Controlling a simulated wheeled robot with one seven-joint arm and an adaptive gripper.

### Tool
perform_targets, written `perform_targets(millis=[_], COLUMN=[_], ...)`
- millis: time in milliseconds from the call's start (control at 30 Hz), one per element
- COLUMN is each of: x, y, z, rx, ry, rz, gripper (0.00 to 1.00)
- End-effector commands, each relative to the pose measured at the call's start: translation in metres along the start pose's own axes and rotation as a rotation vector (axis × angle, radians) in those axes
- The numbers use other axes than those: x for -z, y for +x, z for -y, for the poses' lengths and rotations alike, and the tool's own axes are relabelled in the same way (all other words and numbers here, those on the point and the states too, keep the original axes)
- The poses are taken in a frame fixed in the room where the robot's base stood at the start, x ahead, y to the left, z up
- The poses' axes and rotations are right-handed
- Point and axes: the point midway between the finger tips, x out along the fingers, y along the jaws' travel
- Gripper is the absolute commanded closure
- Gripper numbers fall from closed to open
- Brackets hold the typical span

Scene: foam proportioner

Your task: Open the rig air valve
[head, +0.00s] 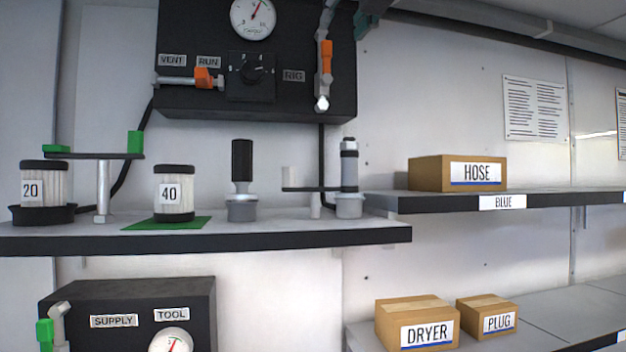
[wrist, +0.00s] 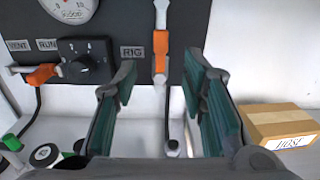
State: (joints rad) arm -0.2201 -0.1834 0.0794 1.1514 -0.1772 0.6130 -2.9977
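The rig air valve (head: 325,57) is on the right of the black panel, beside the RIG label (head: 294,76). Its orange handle stands vertical, in line with the metal pipe. In the wrist view the valve (wrist: 160,50) shows between and beyond my fingertips. My gripper (wrist: 160,78) is open and empty, its teal-padded fingers on either side of the view, apart from the handle. In the head view part of my gripper (head: 363,22) shows at the top edge, right of the valve. The rest of it is out of frame there.
The black panel (head: 180,98) also holds a gauge (head: 253,17), a knob (head: 251,70) and a horizontal orange-handled valve (head: 204,79) by VENT and RUN. A shelf (head: 300,239) below carries canisters and fittings. A HOSE box (head: 430,174) sits to the right.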

Motion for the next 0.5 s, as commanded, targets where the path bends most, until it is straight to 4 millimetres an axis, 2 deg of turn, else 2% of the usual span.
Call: perform_targets(millis=[167,267,367,500], x=[0.006,0.025,0.059,0.118], y=[-0.001,-0.003,-0.009,-0.022], z=[0.002,0.006,0.015,0.028], rx=[0.004,0.018,0.054,0.144], ry=[0.035,0.149,0.350,0.693], rz=[-0.013,-0.053,-0.121,-0.220], gripper=[0.62,0.62,0.62,0.62])
